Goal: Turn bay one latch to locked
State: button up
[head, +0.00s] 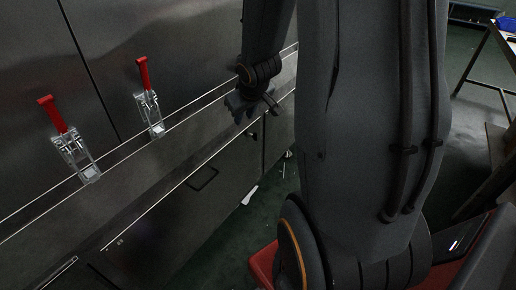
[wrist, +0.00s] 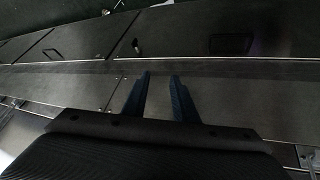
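Two toggle latches with red handles sit on the metal dryer front in the head view: a nearer left latch (head: 70,140) and a farther right latch (head: 148,98). Both red handles point up from silver bases. I cannot tell which latch belongs to bay one. My gripper (head: 240,110) hangs to the right of both latches, close to the dryer's ledge and apart from them. In the wrist view my gripper (wrist: 161,76) shows two dark blue fingers apart, with nothing between them. A bare metal fitting (wrist: 306,156), perhaps part of a latch, shows at the lower right edge there.
The ledge (head: 120,152) runs along the dryer below the latches. Lower panels (head: 150,215) have recessed handles. Green floor (head: 225,235) shows between the dryer and my arm. A table (head: 490,50) stands at the upper right. My arm hides much of the head view's middle.

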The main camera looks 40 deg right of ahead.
jog(key=w+d+f+n+t+y+b, duration=0.2)
jog(key=w+d+f+t+b, duration=0.4)
jog(key=w+d+f+b, duration=0.6)
jog(key=s+d+f+n+t+y+b, duration=0.1)
jog(key=s+d+f+t+y+b, duration=0.2)
jog(key=f+b, duration=0.35)
jog(key=s+d+f+n+t+y+b, duration=0.1)
jog(key=s+d+f+t+y+b, duration=0.15)
jog(key=s+f+b, duration=0.4)
jog(key=b+x, duration=0.4)
jog(key=x, duration=0.5)
jog(key=shift+a+r+g+y, duration=0.15)
jog(key=shift+r+g+y, duration=0.2)
jog(key=shift+r+g, duration=0.1)
jog(key=shift+w, duration=0.1)
grip_shut()
